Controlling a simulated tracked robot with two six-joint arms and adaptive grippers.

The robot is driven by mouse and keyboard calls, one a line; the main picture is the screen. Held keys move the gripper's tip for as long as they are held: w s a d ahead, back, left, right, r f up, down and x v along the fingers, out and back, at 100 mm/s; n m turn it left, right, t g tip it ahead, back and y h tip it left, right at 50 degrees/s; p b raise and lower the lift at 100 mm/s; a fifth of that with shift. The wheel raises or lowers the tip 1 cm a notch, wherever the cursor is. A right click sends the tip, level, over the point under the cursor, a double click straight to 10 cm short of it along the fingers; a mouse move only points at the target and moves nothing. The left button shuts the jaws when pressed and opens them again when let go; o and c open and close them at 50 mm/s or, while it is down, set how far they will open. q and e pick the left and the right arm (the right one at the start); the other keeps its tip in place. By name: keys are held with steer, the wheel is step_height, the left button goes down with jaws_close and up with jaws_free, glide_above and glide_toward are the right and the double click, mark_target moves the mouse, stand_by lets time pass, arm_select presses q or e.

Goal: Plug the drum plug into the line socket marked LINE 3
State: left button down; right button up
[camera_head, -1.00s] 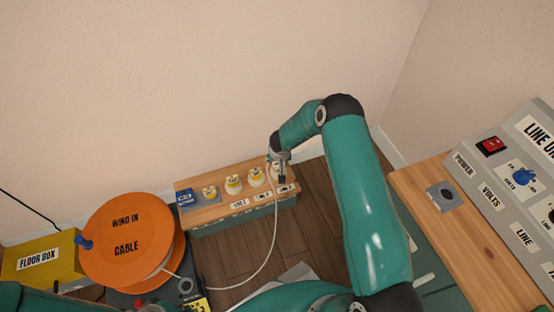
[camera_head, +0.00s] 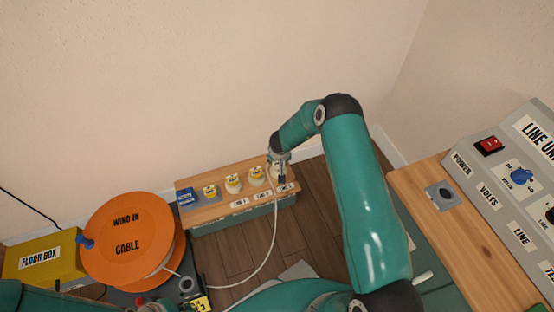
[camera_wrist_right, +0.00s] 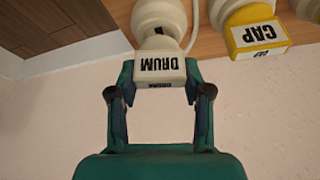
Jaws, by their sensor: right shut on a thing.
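My right gripper (camera_head: 280,158) is shut on the drum plug, over the right end of the wooden socket shelf (camera_head: 210,214). In the right wrist view the cream drum plug (camera_wrist_right: 160,68), lettered DRUM upside down, sits between the fingertips of the gripper (camera_wrist_right: 160,85). A round white body (camera_wrist_right: 158,15) is directly beyond the plug, in line with it. I cannot tell whether the plug is seated in a socket. A white cable (camera_head: 272,240) hangs from it. The small labels (camera_head: 264,195) on the shelf front are too small to read. My left gripper is not in view.
Yellow-and-white caps (camera_head: 233,183) stand left of the gripper; one (camera_wrist_right: 260,32) reads CAP. An orange cable drum (camera_head: 127,235) and yellow floor box (camera_head: 42,258) are at left. A grey control panel (camera_head: 510,185) stands on a wooden bench at right.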

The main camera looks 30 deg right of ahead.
steer(key=shift+f, duration=0.65)
steer(key=o, duration=1.2)
steer(key=shift+o, duration=0.2)
steer(key=shift+c, duration=0.5)
steer(key=shift+c, duration=1)
step_height(320, 180, up, 8)
steer(key=p, duration=0.8)
steer(key=shift+s+f, duration=0.1)
steer(key=shift+f, duration=0.1)
